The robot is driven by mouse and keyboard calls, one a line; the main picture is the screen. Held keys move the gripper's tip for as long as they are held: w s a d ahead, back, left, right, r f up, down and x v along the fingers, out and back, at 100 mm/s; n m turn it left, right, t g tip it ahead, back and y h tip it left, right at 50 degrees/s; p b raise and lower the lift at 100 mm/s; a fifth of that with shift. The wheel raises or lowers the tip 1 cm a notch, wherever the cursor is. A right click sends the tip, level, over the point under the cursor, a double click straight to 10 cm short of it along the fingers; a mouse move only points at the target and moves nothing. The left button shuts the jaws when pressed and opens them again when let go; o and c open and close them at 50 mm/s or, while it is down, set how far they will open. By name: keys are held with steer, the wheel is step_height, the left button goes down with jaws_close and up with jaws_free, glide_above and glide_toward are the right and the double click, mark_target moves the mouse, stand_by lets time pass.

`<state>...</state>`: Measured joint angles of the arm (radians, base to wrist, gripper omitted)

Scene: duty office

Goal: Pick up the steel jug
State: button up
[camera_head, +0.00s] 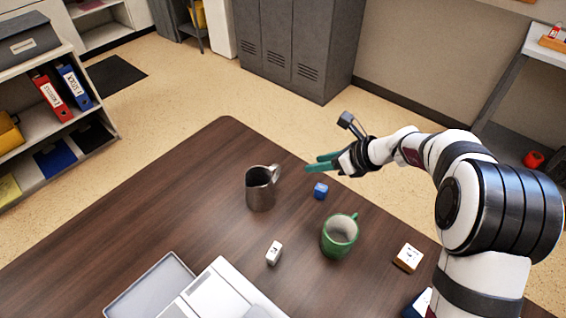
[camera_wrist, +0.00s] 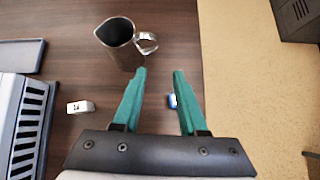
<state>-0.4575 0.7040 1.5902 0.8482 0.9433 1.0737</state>
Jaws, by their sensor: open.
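The steel jug (camera_head: 260,190) stands upright on the brown wooden table, towards its far edge. Its handle points to the upper right in the head view. In the wrist view the jug (camera_wrist: 119,43) is ahead of the fingers and a little left, with the handle on its right. My gripper (camera_head: 314,163) has green fingers, is open and empty, and is raised to the right of the jug, apart from it. In the wrist view the gripper (camera_wrist: 160,72) shows a clear gap between its fingertips.
A blue cube (camera_head: 320,191) lies right of the jug, and a green mug (camera_head: 340,236) stands nearer. A white block (camera_head: 274,253), a wooden block (camera_head: 408,257) and a grey tray (camera_head: 151,290) are also on the table (camera_head: 130,224). The table left of the jug is clear.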

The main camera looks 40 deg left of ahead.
steer(key=x, duration=1.3)
steer(key=shift+s+a, duration=0.25)
steer(key=shift+a, duration=0.3)
steer(key=shift+r, duration=0.1)
jaws_close()
